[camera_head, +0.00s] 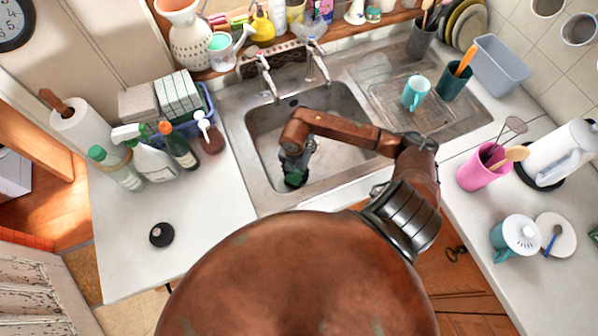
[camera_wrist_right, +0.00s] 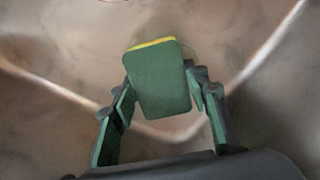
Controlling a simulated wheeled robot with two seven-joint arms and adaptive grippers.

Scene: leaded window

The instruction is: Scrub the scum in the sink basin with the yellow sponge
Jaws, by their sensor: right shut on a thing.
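The sink basin (camera_head: 345,108) is a metal tub in the middle of the head view. My right gripper (camera_head: 295,172) reaches down into its left part. In the right wrist view the right gripper (camera_wrist_right: 162,95) is shut on the sponge (camera_wrist_right: 158,85), which shows a green face and a thin yellow edge at its top. In the head view the sponge is mostly hidden by the gripper. The basin (camera_wrist_right: 50,60) fills the wrist view, with brownish smears on its walls and pale lines at its bends. I cannot tell whether the sponge touches the basin. My left gripper is out of view.
Taps (camera_head: 318,62) stand behind the basin. A teal mug (camera_head: 415,92) is on the drainboard to the right. Spray bottles (camera_head: 150,155) and a soap pump (camera_head: 210,135) stand left of the sink. A pink utensil cup (camera_head: 483,165) is at the right. The left counter's front is mostly clear.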

